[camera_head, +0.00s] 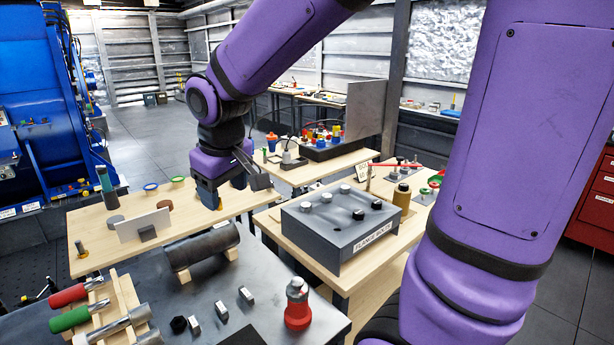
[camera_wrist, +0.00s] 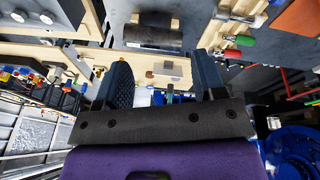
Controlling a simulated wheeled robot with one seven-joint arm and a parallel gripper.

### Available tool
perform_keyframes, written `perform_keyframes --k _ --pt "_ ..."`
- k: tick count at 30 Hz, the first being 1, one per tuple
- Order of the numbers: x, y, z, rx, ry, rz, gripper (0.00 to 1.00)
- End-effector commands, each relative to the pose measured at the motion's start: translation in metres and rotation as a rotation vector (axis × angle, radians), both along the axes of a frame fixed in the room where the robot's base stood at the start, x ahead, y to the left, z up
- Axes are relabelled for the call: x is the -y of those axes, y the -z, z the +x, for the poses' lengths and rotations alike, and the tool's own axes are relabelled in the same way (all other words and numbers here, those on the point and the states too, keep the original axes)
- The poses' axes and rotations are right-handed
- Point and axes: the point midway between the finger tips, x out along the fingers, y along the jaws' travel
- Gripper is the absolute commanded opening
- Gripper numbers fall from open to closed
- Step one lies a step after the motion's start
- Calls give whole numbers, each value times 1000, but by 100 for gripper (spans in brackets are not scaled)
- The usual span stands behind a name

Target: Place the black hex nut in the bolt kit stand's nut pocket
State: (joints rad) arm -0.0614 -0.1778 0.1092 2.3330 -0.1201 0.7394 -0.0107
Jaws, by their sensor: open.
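A black hex nut (camera_head: 179,324) lies on the dark front table, beside a short row of silver pieces. No stand in view is labelled as a bolt kit stand. The closest match is a grey box (camera_head: 326,246) with a front label, seemingly about flange bolts, and white and black round tops on its upper face. I cannot make out a nut pocket on it. My gripper (camera_head: 222,200) hangs above the wooden tables, behind the front table and well away from the nut. In the wrist view my gripper (camera_wrist: 162,82) is open, with nothing between its fingers.
A red bottle-like piece (camera_head: 298,305) stands at the front table's right edge. A dark cylinder (camera_head: 203,251) lies on wooden blocks. Red- and green-handled tools (camera_head: 72,318) rest in a wooden rack at left. A white plate (camera_head: 143,226) stands upright on the wooden table.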

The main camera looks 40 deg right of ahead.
Motion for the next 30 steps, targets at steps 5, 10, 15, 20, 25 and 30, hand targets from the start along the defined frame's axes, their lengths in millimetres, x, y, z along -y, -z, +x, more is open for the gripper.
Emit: perform_keyframes --k 5,10,15,20,25,30 --pt "20 -34 -49 68 78 31 64" --pt "35 -53 -96 124 146 72 64" --pt "44 -63 -137 173 197 115 64" --pt "48 -65 -160 198 225 142 64" --pt "49 -64 -168 205 234 151 68" --pt "49 -64 -166 202 231 150 68"
